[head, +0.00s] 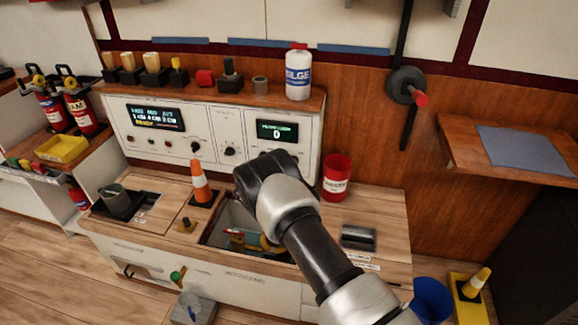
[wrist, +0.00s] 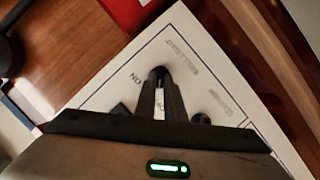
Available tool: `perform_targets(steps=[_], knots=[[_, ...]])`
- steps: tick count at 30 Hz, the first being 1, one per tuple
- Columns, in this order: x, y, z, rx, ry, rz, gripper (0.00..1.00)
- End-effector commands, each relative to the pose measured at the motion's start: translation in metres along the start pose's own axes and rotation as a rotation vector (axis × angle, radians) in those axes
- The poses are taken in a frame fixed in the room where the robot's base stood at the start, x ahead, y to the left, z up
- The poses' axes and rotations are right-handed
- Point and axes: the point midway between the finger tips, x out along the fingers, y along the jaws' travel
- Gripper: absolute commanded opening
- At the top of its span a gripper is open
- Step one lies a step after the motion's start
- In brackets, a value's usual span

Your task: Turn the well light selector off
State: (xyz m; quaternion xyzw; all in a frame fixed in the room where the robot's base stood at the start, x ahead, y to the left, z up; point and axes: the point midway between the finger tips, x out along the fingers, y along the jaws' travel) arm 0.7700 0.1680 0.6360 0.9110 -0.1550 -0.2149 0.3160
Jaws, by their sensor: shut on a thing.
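The white control panel (head: 215,125) has two dark displays and several black knobs in the head view. In the wrist view the same white panel (wrist: 225,85) fills the middle, tilted. My gripper (wrist: 160,76) is at its face, with its two dark fingers closed together on a small black knob. A label beside the fingertips appears to read "WELL LIGHT", so this looks like the well light selector (wrist: 159,70). The fingers cover most of it, and its exact angle cannot be told. In the head view my arm hides the fingertips and the selector.
Another black knob (wrist: 201,118) sits close to the right of my fingers. A red cup (head: 337,177) stands on the counter right of my wrist. An orange cone (head: 201,184) stands to the left, beside the open well (head: 213,232). A white bottle (head: 298,76) stands on the shelf above.

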Motion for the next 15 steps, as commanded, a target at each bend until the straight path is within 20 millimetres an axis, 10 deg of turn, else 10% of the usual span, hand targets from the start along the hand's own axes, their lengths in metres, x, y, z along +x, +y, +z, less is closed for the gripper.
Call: perform_targets(steps=[14, 15], knots=[[-0.0002, -0.0003, -0.0006, -0.016, 0.001, 0.006, 0.00], [-0.0001, -0.0002, -0.0007, -0.016, 0.002, 0.006, 0.11]])
